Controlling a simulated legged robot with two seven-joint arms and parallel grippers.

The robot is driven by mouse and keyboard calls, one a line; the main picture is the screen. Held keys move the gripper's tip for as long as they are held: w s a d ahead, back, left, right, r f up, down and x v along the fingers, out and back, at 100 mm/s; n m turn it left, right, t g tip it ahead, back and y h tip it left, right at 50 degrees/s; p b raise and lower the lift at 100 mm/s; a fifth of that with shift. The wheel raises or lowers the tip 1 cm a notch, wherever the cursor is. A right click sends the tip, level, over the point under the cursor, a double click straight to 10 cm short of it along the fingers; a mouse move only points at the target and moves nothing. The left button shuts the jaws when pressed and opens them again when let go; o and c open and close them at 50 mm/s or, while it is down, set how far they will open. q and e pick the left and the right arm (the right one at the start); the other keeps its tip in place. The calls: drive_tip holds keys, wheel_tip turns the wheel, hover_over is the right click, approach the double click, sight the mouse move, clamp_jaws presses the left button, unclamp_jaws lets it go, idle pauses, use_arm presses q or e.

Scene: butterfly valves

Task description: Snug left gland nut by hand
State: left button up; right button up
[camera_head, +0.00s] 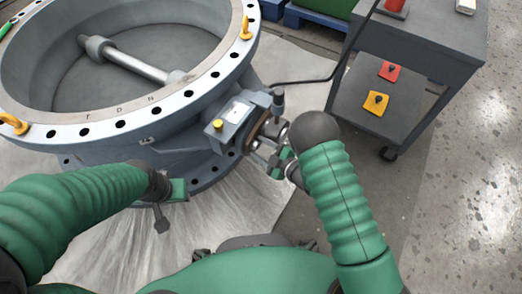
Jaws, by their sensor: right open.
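A large grey butterfly valve (150,155) lies with its flange ring facing up. At its right side a bracket (232,122) and a metallic stem and gland area (262,140) stick out. My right gripper (276,166) is open just below this gland area, close to it; I cannot tell whether it touches. The gland nuts are too small, and partly hidden by my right gripper and wrist, to tell left from right. My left gripper (163,212) hangs in front of the valve's lower wall, left of the gland; its fingers are too small to read.
A dark cart (445,30) stands at the upper right, with red (389,71) and yellow (376,102) items on its lower shelf. A black cable runs from the cart towards the valve. Yellow lifting eyes (247,28) rise from the flange. The floor at right is clear.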

drive_tip(key=shift+a, duration=0.25)
drive_tip(key=shift+d, duration=0.15)
clamp_jaws()
drive_tip(key=m+p, duration=0.1)
drive_tip(key=p, duration=0.1)
drive_tip(key=m+g+p, duration=0.1)
drive_tip(key=p, duration=0.1)
drive_tip(key=m+g+y+p, duration=0.1)
drive_tip(key=p, duration=0.1)
drive_tip(key=shift+w+d+r+m, duration=0.15)
drive_tip(key=shift+w+d+m, duration=0.1)
drive_tip(key=shift+m, duration=0.15)
unclamp_jaws()
drive_tip(key=shift+w+r, duration=0.1)
